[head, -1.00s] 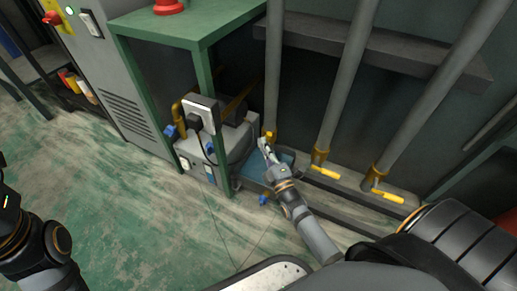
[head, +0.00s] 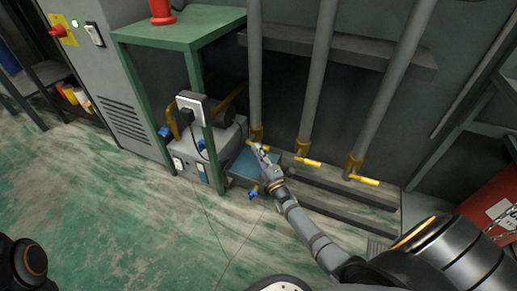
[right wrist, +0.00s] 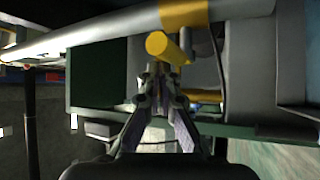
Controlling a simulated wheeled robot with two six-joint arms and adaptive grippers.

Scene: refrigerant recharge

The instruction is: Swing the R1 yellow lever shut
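Three grey pipes stand in a row, each with a yellow valve lever low down. No R1 label is readable. The left pipe's yellow lever (head: 256,139) is partly hidden by my right gripper (head: 261,152). The middle lever (head: 307,161) and the right lever (head: 363,180) stick out to the right, across their pipes. In the right wrist view the round end of a yellow lever (right wrist: 168,47) lies just beyond the tips of my right gripper (right wrist: 161,76). Its fingers look closed together with nothing clearly between them; contact with the lever cannot be told. My left gripper is out of view.
A green frame table (head: 180,30) with a power socket (head: 192,106) and a machine below stands left of the pipes. A blue tray (head: 243,166) lies under the right gripper. A red box (head: 492,205) is at the right. The floor at left is clear.

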